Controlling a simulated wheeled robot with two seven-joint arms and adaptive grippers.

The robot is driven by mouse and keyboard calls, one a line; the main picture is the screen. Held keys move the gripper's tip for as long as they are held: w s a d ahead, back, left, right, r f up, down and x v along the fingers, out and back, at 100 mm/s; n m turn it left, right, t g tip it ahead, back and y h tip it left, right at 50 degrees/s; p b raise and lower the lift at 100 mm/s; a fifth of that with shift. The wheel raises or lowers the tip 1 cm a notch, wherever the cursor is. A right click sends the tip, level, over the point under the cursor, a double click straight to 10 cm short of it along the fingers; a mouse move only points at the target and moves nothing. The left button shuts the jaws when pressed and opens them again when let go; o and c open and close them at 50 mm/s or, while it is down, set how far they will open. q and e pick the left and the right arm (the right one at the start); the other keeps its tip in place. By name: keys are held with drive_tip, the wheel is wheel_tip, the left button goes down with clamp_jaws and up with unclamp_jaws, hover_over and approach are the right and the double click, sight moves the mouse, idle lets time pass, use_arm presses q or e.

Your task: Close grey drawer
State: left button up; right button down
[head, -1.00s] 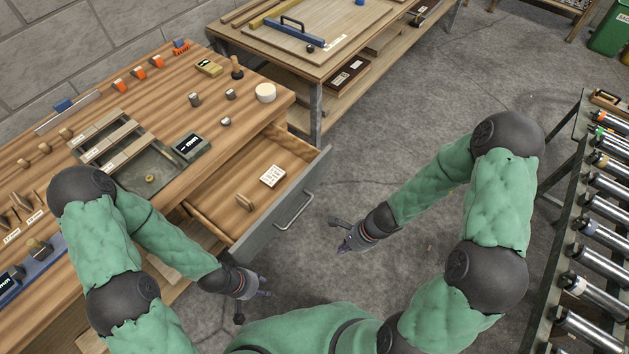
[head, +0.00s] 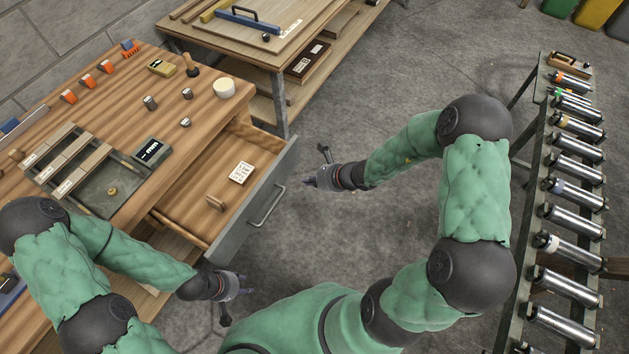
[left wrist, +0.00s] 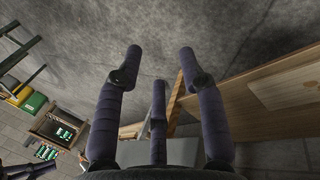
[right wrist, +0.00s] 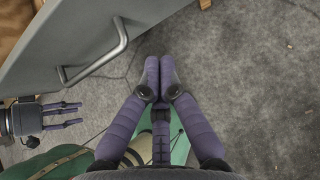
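The grey drawer (head: 238,222) stands pulled out of the wooden workbench, its inside showing. Its bar handle (head: 268,207) is on the grey front; the front and handle (right wrist: 97,60) also show in the right wrist view. A white label card (head: 240,172) and a small wooden piece (head: 214,202) are in the drawer. My right gripper (head: 312,180) is shut and empty, to the right of the handle and apart from it. Its fingertips meet in the right wrist view (right wrist: 160,68). My left gripper (head: 243,286) is open and empty, below the drawer's near corner in the picture; its fingers (left wrist: 160,60) are spread.
The workbench top (head: 130,95) holds a grey tray (head: 100,195), a black-faced meter (head: 152,151), a white round pot (head: 224,88) and several small parts. A second bench (head: 285,50) stands behind. A roller conveyor (head: 565,200) is at right. The floor before the drawer is clear.

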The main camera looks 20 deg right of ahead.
sight(282, 178)
drive_tip(key=w+a+f, duration=0.1)
drive_tip(key=w+a+f+b, duration=0.1)
drive_tip(key=w, duration=0.1)
drive_tip(key=w+a+f+b, duration=0.1)
drive_tip(key=w+a, duration=0.1)
drive_tip(key=shift+w+f, duration=0.2)
drive_tip(key=shift+f, duration=0.2)
use_arm(q)
drive_tip(key=shift+f+b, duration=0.3)
drive_tip(key=shift+f, duration=1.25)
use_arm(e)
drive_tip(key=shift+w+a+r, duration=0.1)
drive_tip(key=shift+w+a, duration=0.15)
drive_tip(key=shift+w, duration=0.15)
